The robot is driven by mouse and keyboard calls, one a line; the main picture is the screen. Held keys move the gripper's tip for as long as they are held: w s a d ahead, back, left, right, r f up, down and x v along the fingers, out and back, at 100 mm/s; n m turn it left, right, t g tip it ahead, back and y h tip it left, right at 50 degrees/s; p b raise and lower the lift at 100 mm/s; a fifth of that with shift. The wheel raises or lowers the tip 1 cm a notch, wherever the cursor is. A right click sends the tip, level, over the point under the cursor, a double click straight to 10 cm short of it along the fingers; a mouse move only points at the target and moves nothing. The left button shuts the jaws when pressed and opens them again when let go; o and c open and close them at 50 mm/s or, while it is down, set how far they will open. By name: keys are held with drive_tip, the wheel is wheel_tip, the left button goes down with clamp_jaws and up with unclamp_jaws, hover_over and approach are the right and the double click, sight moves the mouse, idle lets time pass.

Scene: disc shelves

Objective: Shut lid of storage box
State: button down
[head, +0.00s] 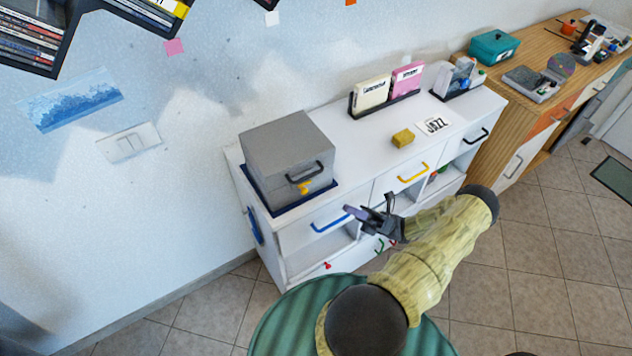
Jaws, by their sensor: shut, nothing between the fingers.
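The grey storage box (283,158) stands on a dark blue tray (292,207) at the left end of the white cabinet top. Its lid (287,140) appears to lie down over the box, with a dark handle (305,171) on the front and a yellow latch (303,187) below it. I cannot tell whether the lid is fully closed. My gripper (349,210) is in front of the cabinet, to the right of and lower than the box. It is shut, empty and apart from the box.
The white cabinet (352,150) has drawers with blue, yellow and black handles. A yellow block (403,137), a "JAZZ" card (433,125) and racks of discs stand on the top. A wooden counter (530,115) adjoins at right.

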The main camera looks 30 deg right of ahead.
drive_tip(key=w+d+r+p+x, duration=0.1)
drive_tip(key=d+p+x, duration=0.1)
drive_tip(key=p+x, duration=0.5)
drive_tip(key=x, duration=0.6)
drive_tip(key=shift+r, duration=0.35)
drive_tip(key=shift+r, duration=0.1)
